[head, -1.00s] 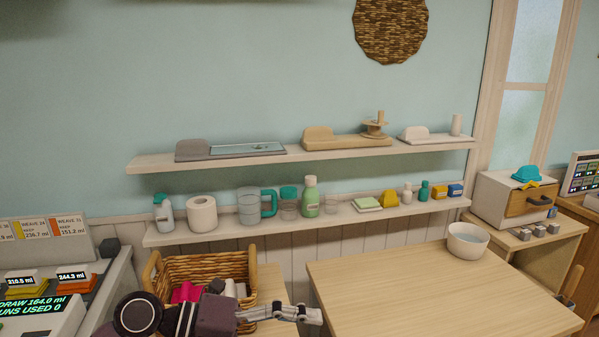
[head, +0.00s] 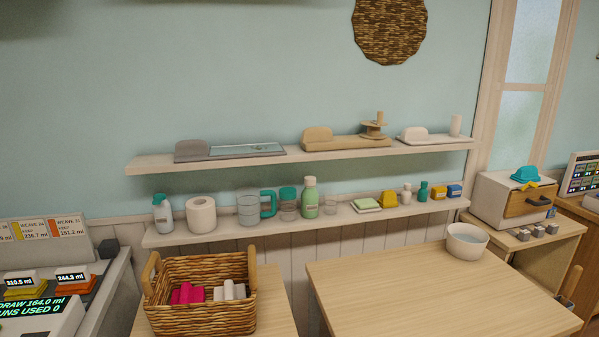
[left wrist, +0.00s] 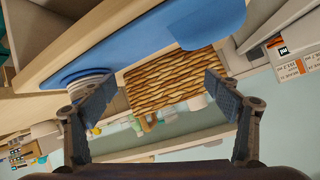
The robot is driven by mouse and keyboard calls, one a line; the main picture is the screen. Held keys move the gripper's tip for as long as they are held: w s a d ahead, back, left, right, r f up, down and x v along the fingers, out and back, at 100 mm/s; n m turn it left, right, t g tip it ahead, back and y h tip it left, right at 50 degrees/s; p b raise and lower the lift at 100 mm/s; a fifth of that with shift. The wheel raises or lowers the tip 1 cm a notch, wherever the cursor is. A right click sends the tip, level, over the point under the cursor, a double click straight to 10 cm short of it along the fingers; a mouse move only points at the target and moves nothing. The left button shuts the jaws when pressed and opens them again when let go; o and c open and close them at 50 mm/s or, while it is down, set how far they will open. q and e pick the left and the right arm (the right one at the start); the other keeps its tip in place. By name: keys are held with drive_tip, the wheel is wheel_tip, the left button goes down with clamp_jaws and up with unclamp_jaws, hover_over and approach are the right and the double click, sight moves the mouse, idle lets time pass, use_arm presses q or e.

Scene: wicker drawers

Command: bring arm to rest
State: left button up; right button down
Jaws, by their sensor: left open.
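My left gripper (left wrist: 158,105) shows only in the left wrist view, where its two fingers stand wide apart with nothing between them touching the pads. The wicker basket (left wrist: 170,78) appears beyond the fingertips in that view, apart from them as far as I can tell. In the head view the basket (head: 200,318) stands on a light wooden table at the lower left, holding pink rolls (head: 187,294) and white rolls (head: 229,291). No arm of mine shows in the head view now. My right gripper is in neither view.
A display machine (head: 60,295) stands at the left.

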use_arm(q)
drive_tip(key=s+d+f+n+g+h, duration=0.1)
drive_tip(key=s+f+g, duration=0.3)
drive_tip(key=s+f, duration=0.45)
drive_tip(key=s+d+f+g, duration=0.1)
drive_tip(key=s+f+g, duration=0.4)
drive_tip(key=s, duration=0.7)
wheel_tip(320, 180, down, 24)
drive_tip(key=s+g, duration=0.1)
drive_tip(key=s, duration=0.1)
drive_tip(key=s+a+f+g, duration=0.1)
drive_tip(key=s+a+f, duration=0.1)
drive_tip(key=s+f, duration=1.4)
drive_tip(key=shift+a+f, duration=0.25)
drive_tip(key=shift+f, duration=0.1)
drive_tip(key=shift+s, duration=0.1)
